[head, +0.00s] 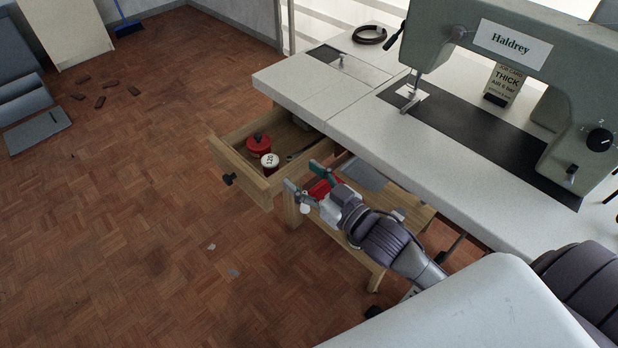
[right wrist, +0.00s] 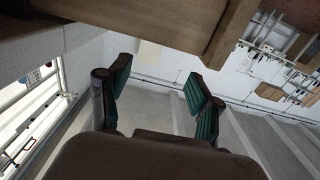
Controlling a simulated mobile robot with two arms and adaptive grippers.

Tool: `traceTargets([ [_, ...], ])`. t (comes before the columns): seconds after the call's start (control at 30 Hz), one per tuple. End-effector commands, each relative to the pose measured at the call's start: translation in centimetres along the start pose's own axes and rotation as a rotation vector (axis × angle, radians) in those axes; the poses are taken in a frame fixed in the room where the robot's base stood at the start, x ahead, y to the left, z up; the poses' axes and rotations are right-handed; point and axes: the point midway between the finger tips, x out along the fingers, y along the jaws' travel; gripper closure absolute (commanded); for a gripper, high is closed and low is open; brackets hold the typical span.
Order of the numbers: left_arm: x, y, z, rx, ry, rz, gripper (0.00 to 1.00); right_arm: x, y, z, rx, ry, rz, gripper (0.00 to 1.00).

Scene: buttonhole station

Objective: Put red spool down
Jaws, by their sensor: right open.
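A red spool (head: 258,142) sits inside the open wooden drawer (head: 240,173), near its front left corner. My right gripper (head: 306,182) is beside the drawer, off its right side wall, apart from the spool. In the right wrist view its two green-padded fingers (right wrist: 158,90) are spread, with nothing between them. A red patch shows behind the fingers in the head view; I cannot tell what it is. My left gripper is not in view.
A white-topped spool (head: 270,161) marked with a number stands by the red one in the drawer. The white table (head: 318,103) with a sewing machine (head: 533,55) overhangs the drawer's back. Open floor lies to the left.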

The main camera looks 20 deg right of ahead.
Motion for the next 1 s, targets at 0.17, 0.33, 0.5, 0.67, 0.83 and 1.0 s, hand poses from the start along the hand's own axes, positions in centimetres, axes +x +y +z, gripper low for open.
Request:
traceTargets([
  [0.17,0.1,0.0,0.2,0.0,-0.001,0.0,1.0,-1.2,0.0,-0.1,0.0,0.001,0.0,0.36],
  [0.33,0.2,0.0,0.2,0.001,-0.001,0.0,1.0,-1.3,0.2,0.7,0.0,-0.018,0.011,0.36],
  [0.5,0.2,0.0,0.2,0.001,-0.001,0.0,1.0,-2.3,2.1,9.7,0.008,-0.249,0.117,0.36],
  [0.67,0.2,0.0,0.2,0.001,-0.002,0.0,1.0,-7.7,2.1,24.3,0.025,-0.666,0.218,0.36],
  [0.83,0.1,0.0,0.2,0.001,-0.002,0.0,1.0,-16.3,-1.9,35.8,0.059,-1.075,0.215,0.36],
  [1.0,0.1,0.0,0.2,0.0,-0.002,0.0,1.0,-22.5,-5.8,40.9,0.086,-1.319,0.165,0.36],
])
